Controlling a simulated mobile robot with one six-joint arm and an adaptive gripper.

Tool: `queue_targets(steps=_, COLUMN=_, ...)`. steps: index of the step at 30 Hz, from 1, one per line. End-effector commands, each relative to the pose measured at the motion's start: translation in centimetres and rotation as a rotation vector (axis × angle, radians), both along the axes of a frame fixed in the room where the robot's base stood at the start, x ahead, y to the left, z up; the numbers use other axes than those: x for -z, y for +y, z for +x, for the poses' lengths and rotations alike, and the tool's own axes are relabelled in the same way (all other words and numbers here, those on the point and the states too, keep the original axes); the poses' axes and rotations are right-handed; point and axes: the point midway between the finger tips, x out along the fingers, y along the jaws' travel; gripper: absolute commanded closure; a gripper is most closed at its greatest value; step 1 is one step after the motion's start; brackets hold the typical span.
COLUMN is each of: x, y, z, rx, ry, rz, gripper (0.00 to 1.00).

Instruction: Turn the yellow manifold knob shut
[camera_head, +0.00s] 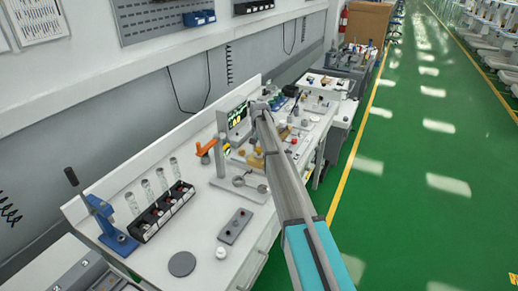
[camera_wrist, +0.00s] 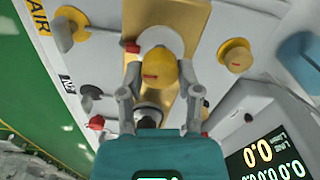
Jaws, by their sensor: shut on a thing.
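In the wrist view a yellow knob (camera_wrist: 158,70) with a small red mark stands on the gold manifold block (camera_wrist: 196,38), near the picture's middle. My gripper (camera_wrist: 161,82) has one finger on each side of this knob and is shut on it. A pale rounded part shows just beyond the knob. The knob's underside and the exact finger contacts are partly hidden. In the head view my arm covers much of this area, and the gripper cannot be made out clearly.
Another yellow knob (camera_wrist: 236,54) sits to the right in the wrist view, and a yellow round part (camera_wrist: 72,18) at upper left. A lit display (camera_wrist: 265,160) is at lower right. In the head view an orange-handled part (camera_head: 205,146) and a blue press (camera_head: 108,225) stand on the white bench.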

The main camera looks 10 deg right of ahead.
Motion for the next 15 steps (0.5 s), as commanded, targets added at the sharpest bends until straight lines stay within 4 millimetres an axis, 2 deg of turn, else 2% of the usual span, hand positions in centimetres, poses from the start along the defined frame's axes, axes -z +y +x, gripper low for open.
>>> queue_targets(steps=15, x=0.0, y=-0.02, z=0.01, rx=0.069, ry=0.0, rz=0.001, gripper=1.0)
